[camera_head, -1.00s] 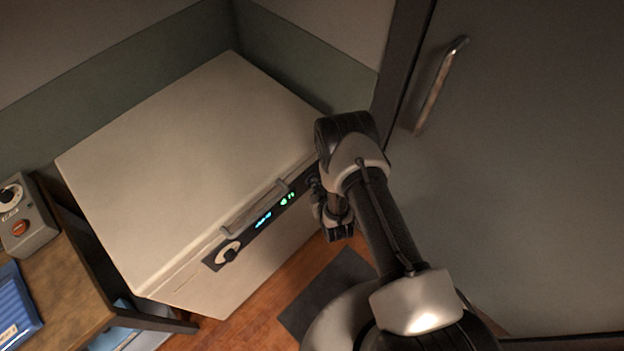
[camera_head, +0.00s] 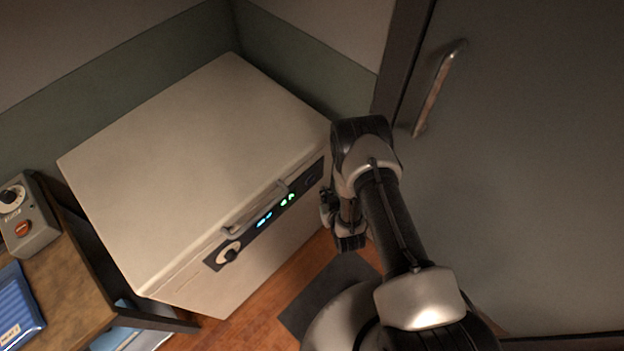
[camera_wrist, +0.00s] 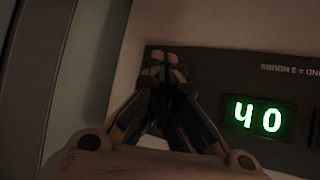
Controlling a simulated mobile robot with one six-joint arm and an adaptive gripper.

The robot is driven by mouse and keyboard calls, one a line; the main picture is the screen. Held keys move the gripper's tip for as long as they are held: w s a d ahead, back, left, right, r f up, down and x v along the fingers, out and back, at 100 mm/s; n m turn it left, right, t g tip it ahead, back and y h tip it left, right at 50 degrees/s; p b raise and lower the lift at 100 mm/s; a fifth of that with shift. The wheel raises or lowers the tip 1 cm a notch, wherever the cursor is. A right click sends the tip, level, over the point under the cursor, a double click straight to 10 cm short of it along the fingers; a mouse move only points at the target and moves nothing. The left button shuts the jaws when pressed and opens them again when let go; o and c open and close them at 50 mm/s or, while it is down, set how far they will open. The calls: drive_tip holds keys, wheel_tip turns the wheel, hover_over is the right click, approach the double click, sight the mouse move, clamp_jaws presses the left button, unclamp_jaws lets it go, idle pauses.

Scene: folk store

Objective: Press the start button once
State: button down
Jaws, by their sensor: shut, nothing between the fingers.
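A large pale box-shaped appliance (camera_head: 190,160) has a dark control panel (camera_head: 243,240) along its front edge, with lit blue and green displays and a knob (camera_head: 229,252). A dark round spot, possibly the start button (camera_head: 311,178), is at the panel's right end; I cannot make it out clearly. My gripper (camera_head: 325,196) is shut and empty, just in front of that end, with a small gap. In the wrist view my gripper's fingertips (camera_wrist: 163,64) overlap the panel's end and hide what lies behind them. Green digits (camera_wrist: 257,115) glow beside them.
A grey door with a metal handle (camera_head: 440,88) stands close on the right. A bar handle (camera_head: 255,208) sticks out above the panel. At the left, a wooden table (camera_head: 75,295) holds a grey control box (camera_head: 28,225) with a red button. A dark mat (camera_head: 325,295) lies on the floor.

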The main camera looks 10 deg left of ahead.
drive_tip(key=shift+s+d, duration=0.8)
drive_tip(key=shift+d, duration=0.15)
drive_tip(key=w+d+r+h, duration=0.1)
drive_tip(key=w+r, duration=0.3)
drive_tip(key=r, duration=0.5)
drive_tip(key=w+d+r+m+g, duration=0.1)
drive_tip(key=w+d+r, duration=0.15)
drive_tip(key=r, duration=0.55)
drive_tip(key=w+d+r+h, duration=0.1)
drive_tip(key=w+r, duration=0.3)
drive_tip(key=r, duration=0.5)
drive_tip(key=s+d+r+m+g+h, duration=0.1)
drive_tip(key=s+d+r, duration=0.15)
drive_tip(key=r, duration=0.45)
drive_tip(key=s+d+r+g, duration=0.15)
drive_tip(key=s+r, duration=0.25)
drive_tip(key=r, duration=0.4)
drive_tip(key=s+d+r, duration=0.1)
drive_tip(key=s+r, duration=0.3)
drive_tip(key=s, duration=0.5)
drive_tip(key=s+d+r+m+g, duration=0.1)
drive_tip(key=s+r, duration=0.3)
drive_tip(key=s, duration=0.5)
drive_tip(key=s+d+r+m+g, duration=0.1)
drive_tip(key=s+r, duration=0.3)
drive_tip(key=s, duration=0.5)
drive_tip(key=shift+s+d+r+h, duration=0.2)
drive_tip(key=shift+s+d+h, duration=0.2)
drive_tip(key=shift+d, duration=0.45)
